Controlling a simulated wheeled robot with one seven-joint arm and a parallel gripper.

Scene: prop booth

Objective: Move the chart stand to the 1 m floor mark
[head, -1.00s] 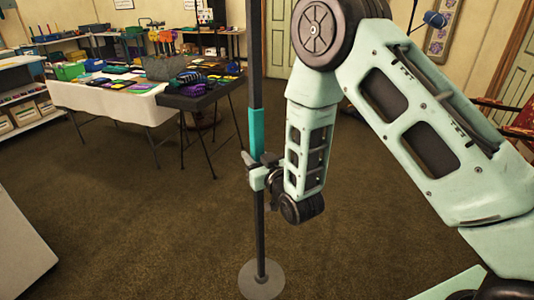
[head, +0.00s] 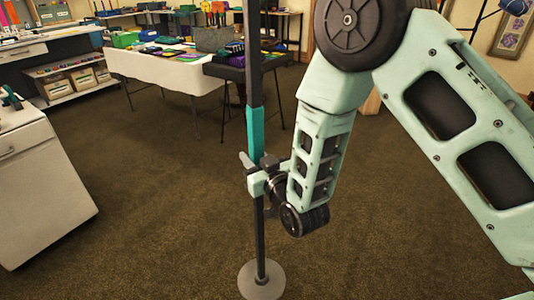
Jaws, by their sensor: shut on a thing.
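The chart stand (head: 254,130) is a dark upright pole with a teal sleeve and a round grey base (head: 262,280). It stands upright in the lower middle of the head view, and its top runs out of the picture. My gripper (head: 257,180) is shut on the pole just below the teal sleeve. The base looks to be on or very near the carpet; I cannot tell which. No 1 m floor mark shows in this view.
A white cabinet (head: 45,190) stands at the left. A table with a white cloth (head: 165,72) and a dark side table (head: 240,70) hold goods at the back. Shelves (head: 75,80) stand at the back left. The brown carpet (head: 160,200) between is clear.

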